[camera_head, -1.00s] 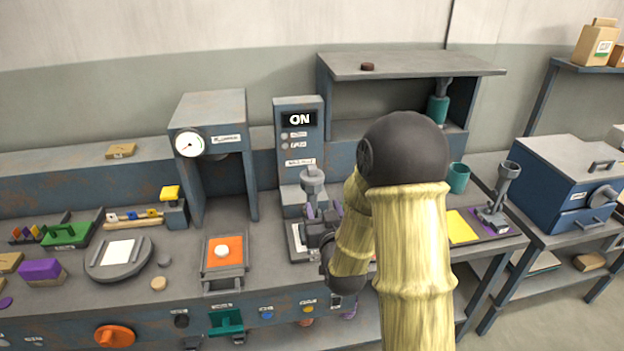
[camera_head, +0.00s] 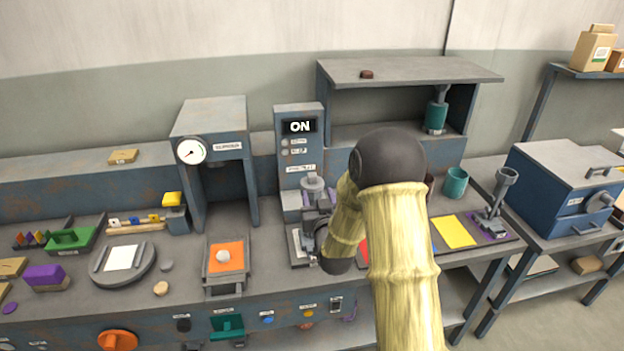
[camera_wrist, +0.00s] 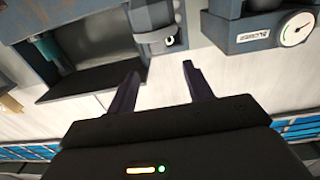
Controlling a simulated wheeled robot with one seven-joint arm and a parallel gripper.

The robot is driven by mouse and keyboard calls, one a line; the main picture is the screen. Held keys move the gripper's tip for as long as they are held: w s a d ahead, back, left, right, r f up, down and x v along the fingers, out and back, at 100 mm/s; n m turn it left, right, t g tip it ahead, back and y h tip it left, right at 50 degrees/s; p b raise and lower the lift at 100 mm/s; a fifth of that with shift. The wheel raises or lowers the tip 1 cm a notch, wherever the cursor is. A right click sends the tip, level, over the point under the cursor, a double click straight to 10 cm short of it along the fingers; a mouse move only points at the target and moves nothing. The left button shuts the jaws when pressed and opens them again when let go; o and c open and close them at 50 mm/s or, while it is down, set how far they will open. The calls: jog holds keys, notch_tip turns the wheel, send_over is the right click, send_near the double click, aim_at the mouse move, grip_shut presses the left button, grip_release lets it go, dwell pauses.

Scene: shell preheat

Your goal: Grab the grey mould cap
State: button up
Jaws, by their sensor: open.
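A grey round-topped piece, apparently the mould cap (camera_head: 313,187), stands upright in the head view at the foot of the panel with the lit ON display. My gripper (camera_head: 318,205) is right in front of it and partly covers its lower part. I cannot tell whether they touch. In the wrist view my gripper's two dark fingers (camera_wrist: 160,85) are open and apart, with only pale wall seen between them. A grey rounded form by the panel shows at the top of that view, but I cannot tell if it is the cap.
The ON panel (camera_head: 298,145) rises behind the cap. A gauge housing (camera_head: 212,135) stands to its left and a shelf unit (camera_head: 410,72) to its right. A grey flared piece (camera_head: 503,185) stands farther right beside a yellow square (camera_head: 453,231). My forearm covers the bench between.

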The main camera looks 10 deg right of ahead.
aim_at(313, 177)
jog(key=w+p, duration=0.1)
jog(key=w, duration=0.4)
jog(key=shift+d, duration=0.1)
jog(key=shift+p, duration=0.3)
jog(key=shift+w+r, duration=0.1)
jog(key=shift+w, duration=0.2)
jog(key=w+p, duration=0.2)
jog(key=w, duration=0.1)
jog(key=shift+w+r, duration=0.1)
jog(key=shift+w, duration=0.05)
jog(key=shift+w+p, duration=0.35)
jog(key=shift+w, duration=0.25)
jog(key=c, duration=1.1)
